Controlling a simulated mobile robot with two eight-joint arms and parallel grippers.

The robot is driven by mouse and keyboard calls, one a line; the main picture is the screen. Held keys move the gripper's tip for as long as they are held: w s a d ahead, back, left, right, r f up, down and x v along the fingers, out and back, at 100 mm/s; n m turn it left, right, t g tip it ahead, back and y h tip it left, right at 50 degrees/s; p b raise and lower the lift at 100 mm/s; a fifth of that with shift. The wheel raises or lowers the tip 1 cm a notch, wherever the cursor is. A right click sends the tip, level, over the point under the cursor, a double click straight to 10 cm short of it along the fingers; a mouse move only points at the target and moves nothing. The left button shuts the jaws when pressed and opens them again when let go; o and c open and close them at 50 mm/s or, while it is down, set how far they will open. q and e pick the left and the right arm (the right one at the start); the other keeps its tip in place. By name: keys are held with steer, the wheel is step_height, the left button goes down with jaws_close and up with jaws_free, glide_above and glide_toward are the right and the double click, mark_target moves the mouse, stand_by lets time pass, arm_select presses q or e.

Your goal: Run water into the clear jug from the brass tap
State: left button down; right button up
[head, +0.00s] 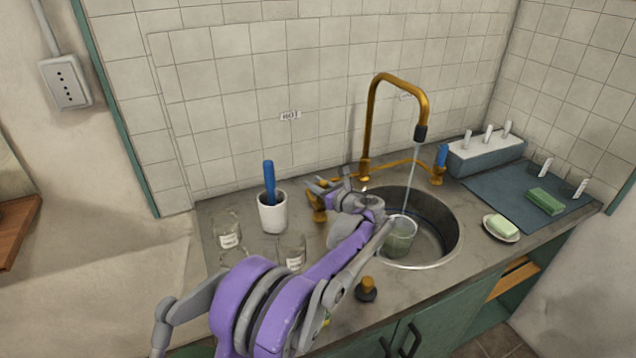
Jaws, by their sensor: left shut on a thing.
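The brass tap (372,115) arches over the round sink (448,240). A thin stream of water (411,170) falls from its dark nozzle into the clear jug (401,240). The jug stands upright in the sink, partly behind my arm, and looks greenish inside; its water level is hard to read. My left gripper (323,188) is left of the sink, shut on the tap's left handle (318,207), whose upper part the fingers hide. The tap's right handle, with a blue lever (442,155), stands free. My right gripper is not in view.
A white cup (272,215) with a blue-handled tool and labelled glass jars (227,230) stand left on the counter. A dark-and-brass stopper (366,288) lies near the front edge. A soap dish (501,229), blue mat (500,192) and grey rack (485,155) are on the right.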

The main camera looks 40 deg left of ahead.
arm_select(q)
steer(key=h, duration=0.1)
steer(key=a+g+h+p, duration=0.1)
steer(key=shift+w+a+f+h, duration=0.1)
steer(key=shift+w+f+h, duration=0.15)
steer(key=shift+w+h, duration=0.05)
steer(key=c, duration=0.6)
jaws_free()
steer(key=v, duration=1.1)
steer(key=shift+a, duration=0.1)
